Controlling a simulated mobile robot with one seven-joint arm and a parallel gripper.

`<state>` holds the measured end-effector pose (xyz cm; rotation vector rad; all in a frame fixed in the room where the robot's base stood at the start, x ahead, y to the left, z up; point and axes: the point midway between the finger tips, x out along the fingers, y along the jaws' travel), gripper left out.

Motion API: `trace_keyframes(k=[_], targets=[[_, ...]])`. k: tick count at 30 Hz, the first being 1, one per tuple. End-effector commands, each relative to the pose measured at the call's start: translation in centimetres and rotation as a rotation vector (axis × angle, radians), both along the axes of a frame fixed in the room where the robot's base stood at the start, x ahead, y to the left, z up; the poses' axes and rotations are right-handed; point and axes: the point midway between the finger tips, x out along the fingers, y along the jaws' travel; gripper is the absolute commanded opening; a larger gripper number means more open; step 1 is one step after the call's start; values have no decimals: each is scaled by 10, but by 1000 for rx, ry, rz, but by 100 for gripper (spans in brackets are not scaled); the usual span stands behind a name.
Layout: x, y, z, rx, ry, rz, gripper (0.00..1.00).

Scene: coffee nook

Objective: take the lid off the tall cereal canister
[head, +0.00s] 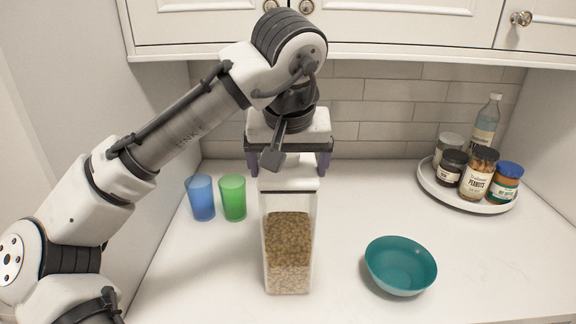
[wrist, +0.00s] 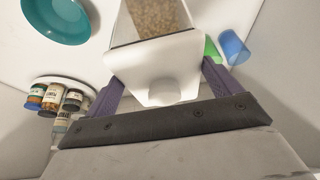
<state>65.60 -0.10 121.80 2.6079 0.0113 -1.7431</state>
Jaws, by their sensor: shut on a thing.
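The tall cereal canister (head: 288,245) is clear and boxy, about two-thirds full of brown cereal. It stands upright on the counter in the head view, and its upper part shows in the wrist view (wrist: 155,17). Its white lid (head: 288,178) sits on top, with no gap that I can see. The fingers also show in the wrist view (wrist: 160,82).
A blue cup (head: 201,198) and a green cup (head: 233,198) stand left of the canister. A teal bowl (head: 401,266) lies to the right. A round white tray (head: 440,194) with several jars and a bottle stands at the back right. Cabinets (head: 420,25) hang above.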

Motion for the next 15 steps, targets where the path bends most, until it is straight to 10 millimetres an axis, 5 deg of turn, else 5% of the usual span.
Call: trace_keyframes(k=[8, 15], targets=[[0, 0, 7, -1, -1, 1, 68], [0, 0, 46, 2, -3, 4, 68]])
